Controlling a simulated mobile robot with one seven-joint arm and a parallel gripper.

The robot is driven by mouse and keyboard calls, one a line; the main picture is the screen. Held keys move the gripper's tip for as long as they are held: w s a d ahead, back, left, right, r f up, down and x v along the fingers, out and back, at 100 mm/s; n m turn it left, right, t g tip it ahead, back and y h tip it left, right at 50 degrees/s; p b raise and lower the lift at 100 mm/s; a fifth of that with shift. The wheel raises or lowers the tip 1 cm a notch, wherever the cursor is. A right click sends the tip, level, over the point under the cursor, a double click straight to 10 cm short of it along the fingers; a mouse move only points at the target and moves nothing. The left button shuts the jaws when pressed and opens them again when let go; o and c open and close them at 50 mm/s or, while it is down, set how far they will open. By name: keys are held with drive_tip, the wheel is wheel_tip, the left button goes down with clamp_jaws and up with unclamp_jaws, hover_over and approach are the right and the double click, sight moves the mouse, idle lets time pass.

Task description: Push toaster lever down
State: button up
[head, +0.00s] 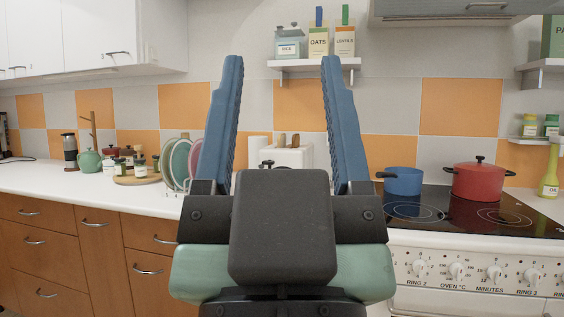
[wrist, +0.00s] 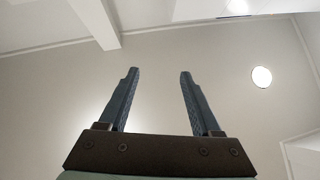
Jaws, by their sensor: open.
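A white toaster (head: 293,158) with brown slices of bread (head: 283,140) in its top stands on the counter in the head view, seen between the fingers of my gripper. Its lower part is hidden behind my gripper. A dark knob shows at its left side, and I cannot tell if it is the lever. My gripper (head: 282,62) is open and empty, with its blue fingers pointing up in front of the toaster and apart from it. In the wrist view my gripper (wrist: 157,72) is also open, against the ceiling.
A rack of plates (head: 181,160) stands on the white counter (head: 60,181) left of the toaster. A blue pot (head: 403,182) and a red pot (head: 478,182) stand on the black stove at right. A shelf with canisters (head: 318,42) hangs above. The counter's front left is clear.

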idle(0.3)
drive_tip(key=shift+r, duration=0.2)
drive_tip(key=c, duration=0.4)
wheel_tip(320, 180, up, 4)
drive_tip(key=p, duration=0.5)
drive_tip(key=shift+r, duration=0.25)
clamp_jaws()
wheel_tip(320, 180, up, 25)
drive_tip(key=p, duration=2.4)
drive_tip(key=shift+f+p, duration=0.15)
drive_tip(key=shift+p, duration=0.15)
